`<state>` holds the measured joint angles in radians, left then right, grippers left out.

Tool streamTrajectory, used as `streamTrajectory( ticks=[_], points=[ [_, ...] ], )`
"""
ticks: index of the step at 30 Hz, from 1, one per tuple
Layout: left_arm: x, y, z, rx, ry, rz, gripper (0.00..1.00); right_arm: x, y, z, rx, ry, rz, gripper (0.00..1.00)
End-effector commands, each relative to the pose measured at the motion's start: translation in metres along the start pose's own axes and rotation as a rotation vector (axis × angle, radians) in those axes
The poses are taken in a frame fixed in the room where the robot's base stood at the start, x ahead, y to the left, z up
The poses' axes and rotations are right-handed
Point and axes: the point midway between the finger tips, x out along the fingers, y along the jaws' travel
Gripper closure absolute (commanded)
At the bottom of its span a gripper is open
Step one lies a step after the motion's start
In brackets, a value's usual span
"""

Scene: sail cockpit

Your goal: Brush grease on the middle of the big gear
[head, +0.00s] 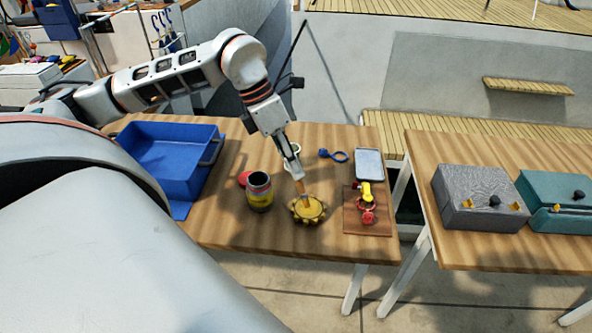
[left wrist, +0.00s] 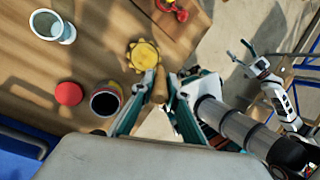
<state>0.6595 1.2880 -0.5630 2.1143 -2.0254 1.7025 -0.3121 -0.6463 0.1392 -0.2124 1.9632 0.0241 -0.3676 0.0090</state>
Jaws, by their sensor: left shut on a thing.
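The big gear (head: 313,213) is yellow-brown and toothed, lying flat on the wooden table; it also shows in the left wrist view (left wrist: 143,56). My left gripper (head: 291,163) is shut on a brush with a wooden handle (head: 299,187), held steeply tilted, bristle end down. The grease tin (head: 259,195) stands open just left of the gear, dark inside. Its red lid (left wrist: 68,93) lies beside it. My right gripper (left wrist: 240,51) shows small in the left wrist view, fingers apart.
A blue bin (head: 170,155) stands at the table's left. A white cup (left wrist: 68,34) is behind the brush. A blue ring tool (head: 338,156), a tablet-like tray (head: 368,164) and a brown board (head: 352,222) with a red-yellow part lie right. A second table holds two cases.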

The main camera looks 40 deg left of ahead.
Motion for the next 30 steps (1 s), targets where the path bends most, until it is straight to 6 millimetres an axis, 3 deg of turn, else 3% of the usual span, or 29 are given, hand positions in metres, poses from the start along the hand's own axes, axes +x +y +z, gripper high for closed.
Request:
streamTrajectory(
  ticks=[12, 30],
  points=[
    [-0.039, -0.002, 0.003, -0.008, -0.003, 0.004, 1.0, -0.013, 0.004, -0.023, -0.001, 0.008, 0.002, 0.35],
    [-0.039, -0.002, 0.003, -0.009, -0.003, 0.003, 1.0, -0.013, 0.003, -0.018, -0.001, 0.0, 0.0, 0.35]
  ],
)
